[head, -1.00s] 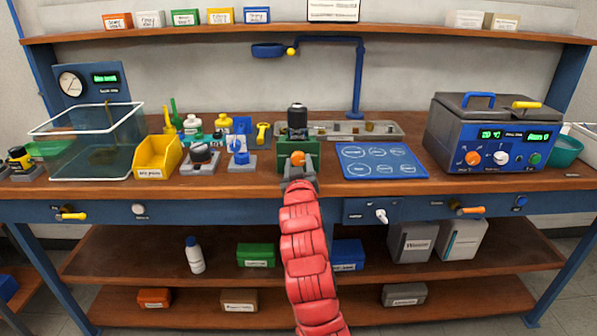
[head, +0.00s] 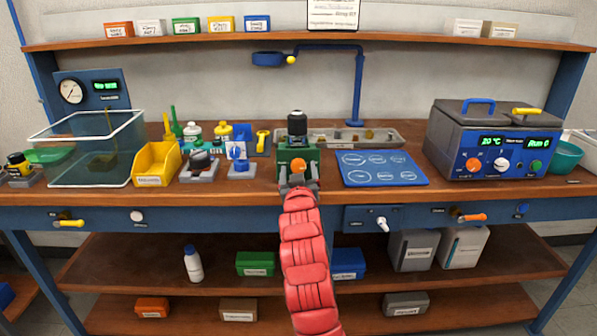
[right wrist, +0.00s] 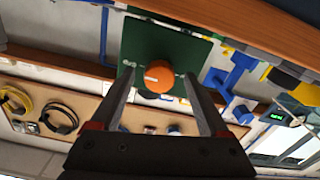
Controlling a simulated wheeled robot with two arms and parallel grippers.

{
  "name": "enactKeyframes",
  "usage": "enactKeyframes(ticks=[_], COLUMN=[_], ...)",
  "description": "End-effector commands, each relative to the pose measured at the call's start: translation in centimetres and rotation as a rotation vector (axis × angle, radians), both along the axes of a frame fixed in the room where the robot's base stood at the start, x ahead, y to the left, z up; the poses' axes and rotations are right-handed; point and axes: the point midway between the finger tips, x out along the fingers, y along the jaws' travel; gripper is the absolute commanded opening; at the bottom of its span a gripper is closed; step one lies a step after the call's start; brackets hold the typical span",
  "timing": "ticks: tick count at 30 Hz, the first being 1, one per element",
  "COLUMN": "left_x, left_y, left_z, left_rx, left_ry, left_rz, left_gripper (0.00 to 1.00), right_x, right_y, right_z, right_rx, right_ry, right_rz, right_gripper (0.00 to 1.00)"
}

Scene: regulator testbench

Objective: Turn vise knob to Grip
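The green vise (head: 312,157) stands on the bench with a black cylindrical part (head: 297,123) on top. Its orange knob (head: 298,165) faces me on the vise front. In the right wrist view the orange knob (right wrist: 159,76) sits on the green vise face (right wrist: 135,40), with a small pale mark on it. My right gripper (head: 298,183) is just in front of the vise. In the right wrist view its two fingers (right wrist: 160,88) are spread apart on either side of the knob, with gaps visible between them and the knob. My left gripper is not in view.
A blue mat (head: 383,169) with printed circles lies right of the vise. Blue and black fixtures (head: 240,165) and a yellow bin (head: 157,163) stand to the left. A grey tray (head: 345,138) lies behind. The bench strip in front is narrow.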

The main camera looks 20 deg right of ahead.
Motion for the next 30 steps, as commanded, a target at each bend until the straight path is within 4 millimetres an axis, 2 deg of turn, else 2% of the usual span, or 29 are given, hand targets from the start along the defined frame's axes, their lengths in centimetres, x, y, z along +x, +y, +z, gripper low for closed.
enactKeyframes(ticks=[7,11,17,25,26,27,30], left_x=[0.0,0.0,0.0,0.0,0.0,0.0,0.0], left_y=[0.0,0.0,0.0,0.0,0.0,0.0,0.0], left_z=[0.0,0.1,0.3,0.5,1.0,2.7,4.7], left_rx=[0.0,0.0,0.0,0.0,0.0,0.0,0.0], left_ry=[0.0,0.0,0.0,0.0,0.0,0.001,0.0], left_rz=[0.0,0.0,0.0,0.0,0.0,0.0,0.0], left_gripper=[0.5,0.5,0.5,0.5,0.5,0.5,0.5], right_x=[-0.2,-1.3,-5.0,-11.1,-11.6,-11.6,-12.2], right_y=[0.1,0.4,1.5,3.3,3.5,3.7,4.2], right_z=[0.1,0.2,0.1,0.1,0.3,1.0,0.9], right_rx=[-0.001,-0.001,-0.002,-0.002,-0.001,0.005,0.01], right_ry=[-0.002,-0.003,-0.001,-0.004,0.001,0.001,-0.001], right_rz=[0.0,0.001,0.001,0.003,0.005,0.011,0.019], right_gripper=[0.79,0.79,0.79,0.79,0.79,0.79,0.79])
